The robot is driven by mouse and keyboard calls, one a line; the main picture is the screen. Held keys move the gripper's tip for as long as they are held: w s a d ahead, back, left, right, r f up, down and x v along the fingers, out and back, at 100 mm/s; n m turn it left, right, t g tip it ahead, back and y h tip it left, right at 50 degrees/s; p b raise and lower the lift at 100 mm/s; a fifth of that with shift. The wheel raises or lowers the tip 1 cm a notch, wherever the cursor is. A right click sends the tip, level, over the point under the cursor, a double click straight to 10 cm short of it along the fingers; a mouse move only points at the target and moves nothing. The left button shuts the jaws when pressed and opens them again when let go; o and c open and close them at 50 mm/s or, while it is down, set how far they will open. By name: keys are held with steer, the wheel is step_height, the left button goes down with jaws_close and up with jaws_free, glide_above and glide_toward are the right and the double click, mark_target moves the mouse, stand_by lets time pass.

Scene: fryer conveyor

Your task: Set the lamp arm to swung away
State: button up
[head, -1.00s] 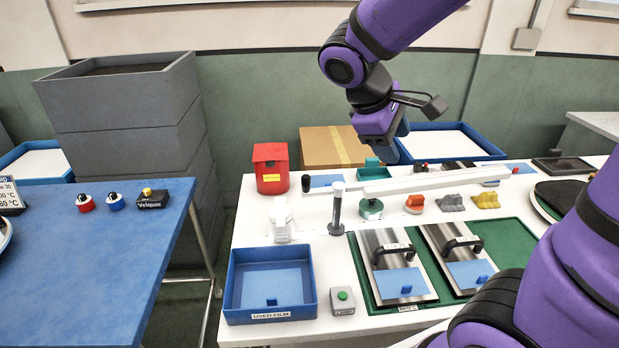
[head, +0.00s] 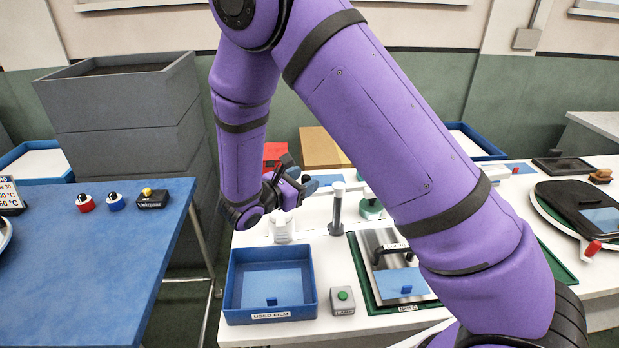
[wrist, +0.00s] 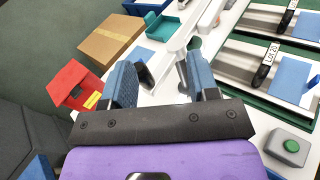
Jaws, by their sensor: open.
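The lamp arm (head: 354,186) is a long white bar on an upright grey post (head: 337,212). In the head view my purple arm hides most of it. In the wrist view the white bar (wrist: 190,34) runs from near the fingers up to the top edge. A dark knob (wrist: 146,76) at its near end shows beside the left finger. My gripper (head: 308,184) is open, with its blue fingers spread in the wrist view (wrist: 162,84). It is above the table beside the post, close to the knob; I cannot tell whether they touch.
A blue used film tray (head: 235,300) and a grey box with a green button (head: 342,298) stand in front of the post. A red box (wrist: 72,86) and a cardboard box (wrist: 112,36) lie beyond. Film plates on a green mat (head: 362,278) are to the right.

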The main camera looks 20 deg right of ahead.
steer(key=w+a+f+n+t, duration=0.2)
steer(key=a+f+n+t, duration=0.2)
steer(key=f, duration=0.1)
steer(key=x, duration=1)
steer(key=shift+d+f+y, duration=0.3)
steer(key=shift+d+f, duration=0.1)
jaws_close()
